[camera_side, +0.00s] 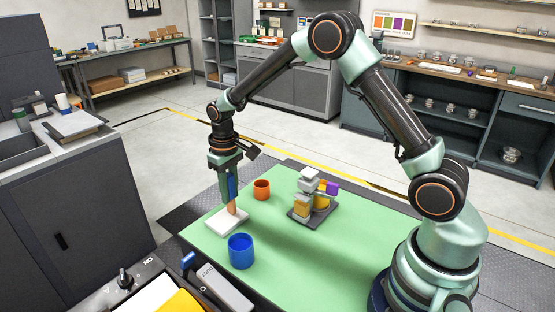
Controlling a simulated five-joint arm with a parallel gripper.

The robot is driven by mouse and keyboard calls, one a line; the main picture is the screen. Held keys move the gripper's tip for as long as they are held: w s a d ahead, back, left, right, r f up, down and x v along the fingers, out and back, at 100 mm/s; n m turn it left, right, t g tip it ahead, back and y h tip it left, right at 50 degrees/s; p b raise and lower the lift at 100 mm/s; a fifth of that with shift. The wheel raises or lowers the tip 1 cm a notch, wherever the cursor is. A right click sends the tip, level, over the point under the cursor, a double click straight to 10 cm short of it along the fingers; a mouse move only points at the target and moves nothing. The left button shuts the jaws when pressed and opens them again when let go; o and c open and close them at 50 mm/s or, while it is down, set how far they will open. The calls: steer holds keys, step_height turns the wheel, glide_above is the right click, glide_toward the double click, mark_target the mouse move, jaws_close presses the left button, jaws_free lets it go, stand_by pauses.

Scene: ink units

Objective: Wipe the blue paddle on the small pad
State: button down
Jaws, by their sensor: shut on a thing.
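My gripper (230,178) is shut on the blue paddle (232,188), which hangs upright below it. The paddle's blue part is at the jaws and a tan part shows at its lower end. The small pad (216,224) is a white square block on the green table top, at its left side. The paddle's lower end is over the pad and appears to meet it; exact contact is too small to tell.
A blue cup (241,252) stands just in front of the pad, and an orange cup (262,190) stands behind it to the right. A grey unit (308,186) with yellow and purple parts stands mid-table. The green table top (345,250) is clear at the front right.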

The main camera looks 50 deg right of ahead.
steer(key=shift+d+f, duration=0.1)
steer(key=shift+d, duration=0.55)
steer(key=shift+a+r, duration=0.2)
steer(key=shift+a, duration=1.5)
steer(key=shift+a+f, duration=0.2)
steer(key=shift+a, duration=1.35)
steer(key=shift+d+r, duration=0.2)
steer(key=shift+d, duration=1.55)
steer(key=shift+d+f, duration=0.1)
steer(key=shift+d, duration=1.4)
steer(key=shift+r, duration=3)
